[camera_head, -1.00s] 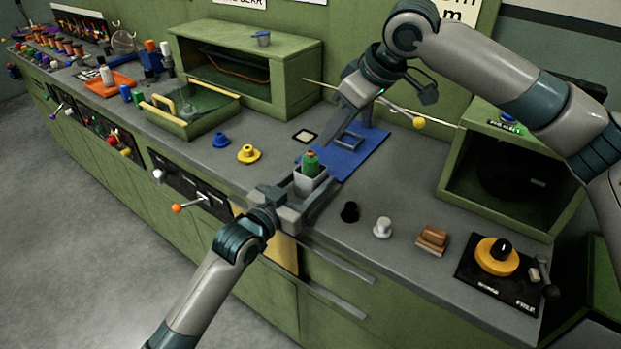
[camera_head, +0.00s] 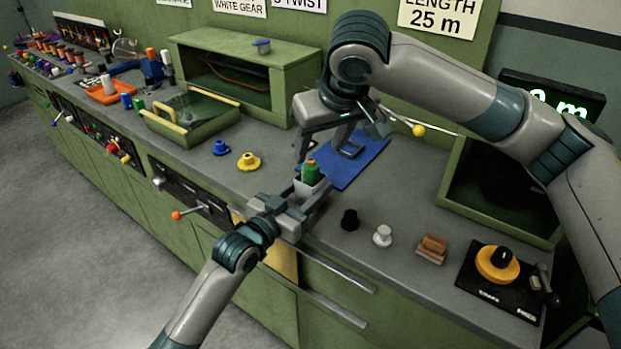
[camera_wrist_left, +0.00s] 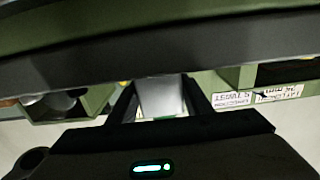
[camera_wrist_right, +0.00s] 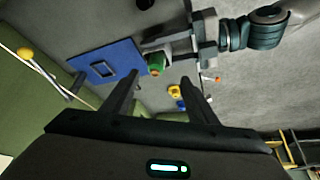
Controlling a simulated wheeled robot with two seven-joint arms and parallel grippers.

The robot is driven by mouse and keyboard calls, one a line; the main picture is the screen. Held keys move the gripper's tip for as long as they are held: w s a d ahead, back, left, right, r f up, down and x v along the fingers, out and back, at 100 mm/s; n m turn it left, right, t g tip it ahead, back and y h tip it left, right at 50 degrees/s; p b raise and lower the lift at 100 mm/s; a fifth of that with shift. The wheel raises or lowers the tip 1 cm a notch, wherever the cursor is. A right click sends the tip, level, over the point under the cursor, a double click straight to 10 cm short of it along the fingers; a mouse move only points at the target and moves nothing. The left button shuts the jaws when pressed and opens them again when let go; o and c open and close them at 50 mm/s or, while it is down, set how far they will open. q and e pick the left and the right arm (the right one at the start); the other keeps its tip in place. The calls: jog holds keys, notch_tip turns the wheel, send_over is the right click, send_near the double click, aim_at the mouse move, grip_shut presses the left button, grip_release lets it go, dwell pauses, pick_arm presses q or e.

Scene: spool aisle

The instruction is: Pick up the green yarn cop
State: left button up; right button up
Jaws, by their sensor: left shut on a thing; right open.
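The green yarn cop (camera_head: 311,173), with an orange-brown tip, stands upright in a small pale grey square holder (camera_head: 309,189). My left gripper (camera_head: 301,205) is shut on this holder, at the counter's front edge; the holder also shows between its fingers in the left wrist view (camera_wrist_left: 160,98). My right gripper (camera_head: 325,155) is open and empty, above and behind the cop. In the right wrist view the cop (camera_wrist_right: 157,64) shows just beyond the space between the open fingertips (camera_wrist_right: 160,80). I see no contact between the right fingers and the cop.
A blue mat (camera_head: 367,158) with a grey frame lies behind the cop. Yellow (camera_head: 249,162) and blue (camera_head: 221,148) flanged pieces stand left. Black (camera_head: 350,219) and white (camera_head: 382,235) knobs and a brown block (camera_head: 432,248) stand right. A yellow-ended rod (camera_head: 418,130) is near my right arm.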

aim_at(312, 165)
jog(key=m, duration=0.1)
jog(key=s+a+r+m+t+h, duration=0.1)
jog(key=m, duration=0.1)
jog(key=shift+s+a+t, duration=0.2)
jog(key=shift+t, duration=0.1)
jog(key=shift+x, duration=3.4)
jog(key=shift+d+x, duration=0.15)
jog(key=shift+x, duration=1.15)
jog(key=shift+d+x, duration=0.2)
jog(key=shift+x, duration=1.1)
jog(key=shift+w, duration=0.15)
jog(key=shift+r, duration=0.1)
grip_shut()
